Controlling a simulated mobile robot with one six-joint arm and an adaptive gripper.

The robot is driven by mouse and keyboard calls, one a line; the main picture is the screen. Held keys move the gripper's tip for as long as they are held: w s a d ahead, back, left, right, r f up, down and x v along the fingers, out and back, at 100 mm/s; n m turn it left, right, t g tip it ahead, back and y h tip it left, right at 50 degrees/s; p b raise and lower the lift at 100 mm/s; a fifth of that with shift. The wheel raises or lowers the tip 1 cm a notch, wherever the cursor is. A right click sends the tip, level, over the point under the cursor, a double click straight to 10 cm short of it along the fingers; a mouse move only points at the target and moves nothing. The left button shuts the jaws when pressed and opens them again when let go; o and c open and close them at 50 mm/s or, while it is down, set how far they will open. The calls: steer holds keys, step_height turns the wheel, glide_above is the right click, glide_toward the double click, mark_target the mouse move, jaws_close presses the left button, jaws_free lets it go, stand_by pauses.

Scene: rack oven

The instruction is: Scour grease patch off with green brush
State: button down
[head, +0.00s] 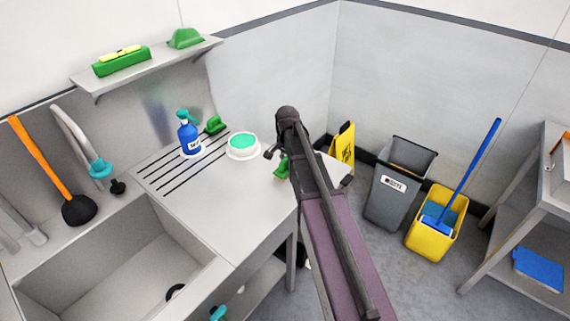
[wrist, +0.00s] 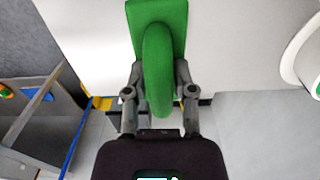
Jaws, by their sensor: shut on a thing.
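The green brush (wrist: 160,45) is held between the two fingers of my gripper (wrist: 160,75), which is shut on its curved handle. In the head view a small part of this green brush (head: 281,168) shows beside my arm, over the right part of the steel counter (head: 235,205). I cannot tell whether the brush touches the counter. I cannot make out a grease patch in either view; my arm covers part of the counter's right side.
A blue spray bottle (head: 189,138), another green item (head: 215,125) and a white tub with green content (head: 243,145) stand on the counter. A sink (head: 120,265) lies left. A grey bin (head: 398,185), yellow mop bucket (head: 437,225) and yellow sign (head: 343,145) stand on the floor.

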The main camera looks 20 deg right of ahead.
mark_target(280, 162)
steer(key=shift+w+d, duration=0.1)
steer(key=shift+d, duration=0.05)
steer(key=shift+w+d, duration=1)
steer(key=shift+d, duration=0.3)
steer(key=shift+s+a, duration=0.1)
steer(key=shift+s+a, duration=1.1)
steer(key=shift+a, duration=0.2)
steer(key=shift+s+a+f, duration=0.1)
steer(key=shift+a, duration=0.05)
steer(key=shift+s+a, duration=0.4)
steer(key=shift+a, duration=0.2)
steer(key=shift+s+a, duration=0.4)
steer(key=shift+a, duration=0.2)
steer(key=shift+w, duration=0.1)
steer(key=shift+a, duration=0.1)
steer(key=shift+s+a, duration=1.2)
steer(key=shift+a, duration=0.05)
